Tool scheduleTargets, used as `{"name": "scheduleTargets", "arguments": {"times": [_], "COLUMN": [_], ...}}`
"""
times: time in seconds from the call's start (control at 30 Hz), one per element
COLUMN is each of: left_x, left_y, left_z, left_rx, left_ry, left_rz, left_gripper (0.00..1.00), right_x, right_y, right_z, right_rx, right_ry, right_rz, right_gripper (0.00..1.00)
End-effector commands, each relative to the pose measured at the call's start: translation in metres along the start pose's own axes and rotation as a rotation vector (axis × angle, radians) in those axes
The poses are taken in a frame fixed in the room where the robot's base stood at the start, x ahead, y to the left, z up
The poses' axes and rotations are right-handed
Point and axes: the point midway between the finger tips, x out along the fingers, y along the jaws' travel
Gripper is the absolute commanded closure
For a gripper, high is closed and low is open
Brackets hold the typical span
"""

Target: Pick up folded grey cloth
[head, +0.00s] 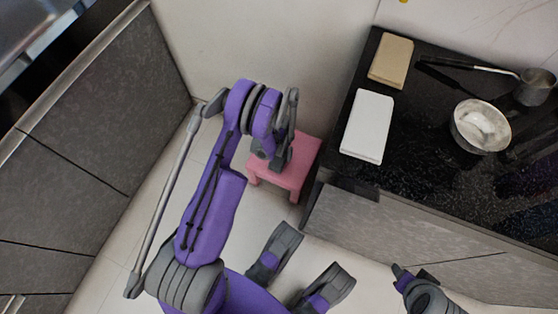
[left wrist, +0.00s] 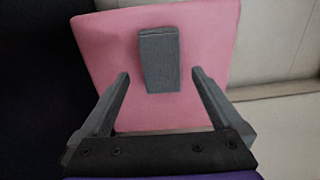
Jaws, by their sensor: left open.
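The folded grey cloth (left wrist: 159,62) is a small dark grey rectangular block lying on the pink stool top (left wrist: 205,35) in the left wrist view. My left gripper (left wrist: 160,76) is open above the stool, and the cloth's near end lies between its two fingertips. It touches neither finger as far as I can see. In the head view my left gripper (head: 276,160) hangs over the pink stool (head: 300,165) and the cloth is hidden behind it. A dark grey end of my right arm, likely the right gripper (head: 415,285), shows at the lower right; its jaws are unclear.
The black counter (head: 420,175) stands right of the stool. It holds a white block (head: 367,126), a tan block (head: 391,60), a metal bowl (head: 481,127) and a small metal pot (head: 535,87) with a long handle. Grey cabinets (head: 75,160) line the left; pale floor lies between.

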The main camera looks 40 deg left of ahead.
Motion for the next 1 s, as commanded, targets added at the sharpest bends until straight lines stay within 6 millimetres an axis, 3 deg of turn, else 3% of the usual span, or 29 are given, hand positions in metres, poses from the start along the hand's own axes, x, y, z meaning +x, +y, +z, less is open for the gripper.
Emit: {"name": "scheduleTargets", "arguments": {"times": [0.4,0.7,1.0], "left_x": [0.050,0.054,0.054], "left_y": [-0.002,-0.002,-0.002], "left_z": [-0.002,-0.001,-0.001], "left_rx": [0.000,0.000,0.000], "left_ry": [0.001,0.000,0.001], "left_rz": [0.000,0.000,0.000], "left_gripper": [0.00,0.00,0.54], "right_x": [0.014,0.014,0.014], "right_y": [0.000,0.000,0.000], "right_z": [0.003,0.003,0.003], "right_rx": [0.000,0.000,0.000], "right_ry": [0.001,0.001,0.001], "right_rz": [0.000,0.000,0.000], "right_gripper": [0.50,0.50,0.50]}}
